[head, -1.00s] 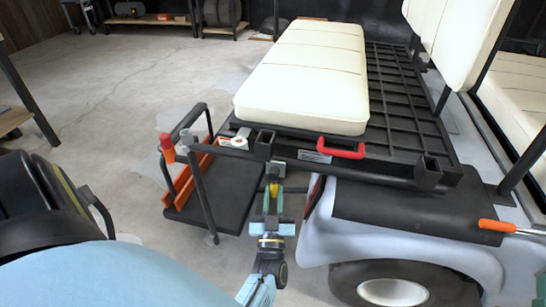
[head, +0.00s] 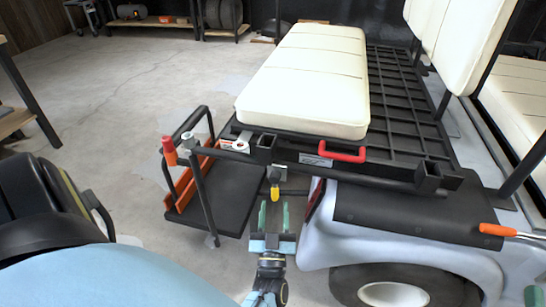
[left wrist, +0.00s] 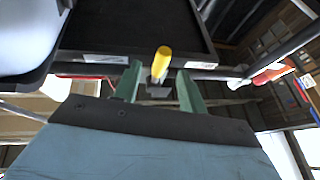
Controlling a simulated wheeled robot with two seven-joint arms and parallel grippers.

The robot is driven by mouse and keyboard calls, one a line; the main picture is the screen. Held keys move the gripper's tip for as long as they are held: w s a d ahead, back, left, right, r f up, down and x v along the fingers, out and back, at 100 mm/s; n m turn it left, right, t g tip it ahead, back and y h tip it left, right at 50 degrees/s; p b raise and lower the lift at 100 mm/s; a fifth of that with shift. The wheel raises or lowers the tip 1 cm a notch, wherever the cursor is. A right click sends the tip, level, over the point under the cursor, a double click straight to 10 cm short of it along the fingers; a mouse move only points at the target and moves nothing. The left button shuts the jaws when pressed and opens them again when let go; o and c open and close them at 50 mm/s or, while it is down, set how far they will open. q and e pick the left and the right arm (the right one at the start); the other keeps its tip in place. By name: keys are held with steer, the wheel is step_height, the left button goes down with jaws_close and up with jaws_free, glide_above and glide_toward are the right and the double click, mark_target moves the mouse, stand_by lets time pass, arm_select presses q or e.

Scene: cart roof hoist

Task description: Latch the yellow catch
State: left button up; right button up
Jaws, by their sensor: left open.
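The yellow catch (head: 275,191) hangs below the front edge of the black rack on the cart, just left of the blue-grey fender. It also shows in the left wrist view (left wrist: 161,62), where its yellow knob stands between and beyond the fingertips. My left gripper (head: 273,207) is open and empty, with its green fingers pointing at the catch from just in front of it. The fingers also show in the left wrist view (left wrist: 159,88), one on each side of the catch's line. I cannot tell whether they touch it.
A red handle (head: 342,152) sits on the rack's front edge. A cream cushion (head: 308,80) lies on the rack. A black platform (head: 222,195) with posts stands left of the catch. An orange-handled lever (head: 497,229) is at right. Open floor lies to the left.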

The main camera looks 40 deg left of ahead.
arm_select(q)
steer(key=v, duration=1)
arm_select(e)
steer(key=shift+w+d+f+g+h, duration=0.1)
steer(key=shift+f+g+h, duration=0.1)
steer(key=shift+f+g, duration=0.25)
steer(key=shift+w+d+f+g+h, duration=0.1)
steer(key=shift+f+g+h, duration=0.15)
steer(key=shift+f, duration=0.35)
